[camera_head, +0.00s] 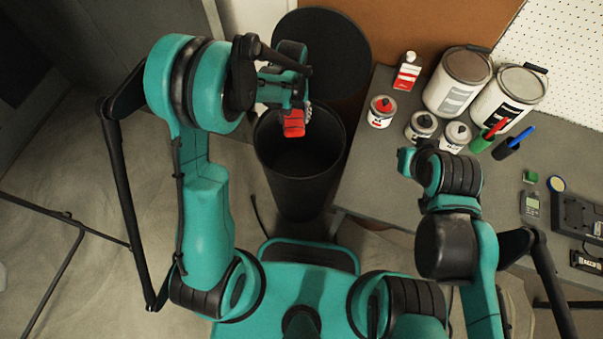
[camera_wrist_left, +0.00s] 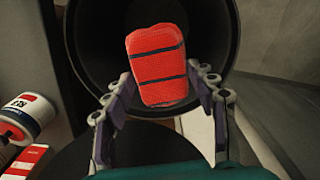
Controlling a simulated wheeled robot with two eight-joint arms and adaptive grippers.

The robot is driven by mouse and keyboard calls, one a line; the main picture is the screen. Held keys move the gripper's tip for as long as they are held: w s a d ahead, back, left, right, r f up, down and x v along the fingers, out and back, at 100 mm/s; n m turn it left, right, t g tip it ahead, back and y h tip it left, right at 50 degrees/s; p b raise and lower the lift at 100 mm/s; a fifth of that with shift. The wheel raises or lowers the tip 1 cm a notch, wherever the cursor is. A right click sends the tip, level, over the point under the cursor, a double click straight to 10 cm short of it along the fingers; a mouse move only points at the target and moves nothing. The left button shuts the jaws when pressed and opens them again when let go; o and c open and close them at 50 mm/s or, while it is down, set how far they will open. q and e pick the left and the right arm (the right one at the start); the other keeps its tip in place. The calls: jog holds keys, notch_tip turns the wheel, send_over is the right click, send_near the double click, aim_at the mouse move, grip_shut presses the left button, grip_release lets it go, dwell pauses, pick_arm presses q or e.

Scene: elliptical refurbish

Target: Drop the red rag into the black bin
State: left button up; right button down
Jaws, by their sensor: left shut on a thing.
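The red rag (camera_head: 293,123) is a folded red cloth with dark stripes; it also shows in the left wrist view (camera_wrist_left: 158,65). My left gripper (camera_head: 294,108) is shut on the rag and holds it over the open mouth of the black bin (camera_head: 306,190). In the left wrist view the fingers (camera_wrist_left: 160,105) are on both sides of the rag's lower part, and the round bin opening (camera_wrist_left: 215,40) lies behind it. My right arm is over the workbench at the right; its gripper's fingers cannot be made out.
A round black lid (camera_head: 322,45) is behind the bin. The grey workbench (camera_head: 385,185) at the right holds paint cans (camera_head: 457,82), small jars (camera_head: 421,126), a red-and-white bottle (camera_head: 406,72), and red, green and blue-handled tools (camera_head: 513,142).

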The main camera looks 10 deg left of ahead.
pick_arm(q)
jog(key=shift+f+b, duration=0.95)
jog(key=shift+f, duration=0.9)
jog(key=shift+r, duration=0.1)
jog(key=o, duration=1.2)
notch_tip(320, 180, up, 12)
